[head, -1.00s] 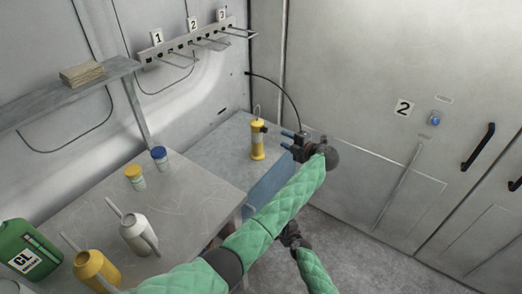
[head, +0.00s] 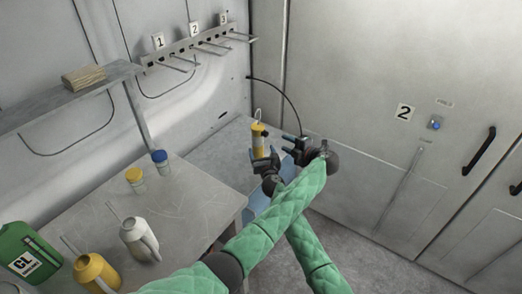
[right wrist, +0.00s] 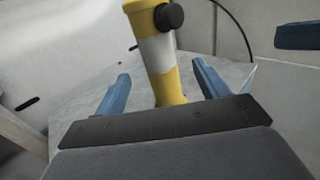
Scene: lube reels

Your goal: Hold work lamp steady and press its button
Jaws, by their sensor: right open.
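The work lamp is a yellow cylinder (head: 257,141) with a pale band, a wire hook on top and a black round knob (right wrist: 169,17) on its side. It stands upright on the grey bench at the back. It also shows in the right wrist view (right wrist: 157,55). My right gripper (head: 264,154) is open in front of the lamp. Its blue fingers lie either side of the lamp's lower body, without visible contact. My left gripper (head: 288,144) is to the right of the lamp, fingers apart and empty, pointing towards it. One blue finger shows at the right wrist view's upper right.
A nearer table (head: 190,200) holds two small capped jars, a white jug (head: 139,238), a yellow jug (head: 96,272) and a green canister (head: 28,250). A hook rail hangs on the back wall. My forearms cross in front of the bench. A cabinet wall stands right.

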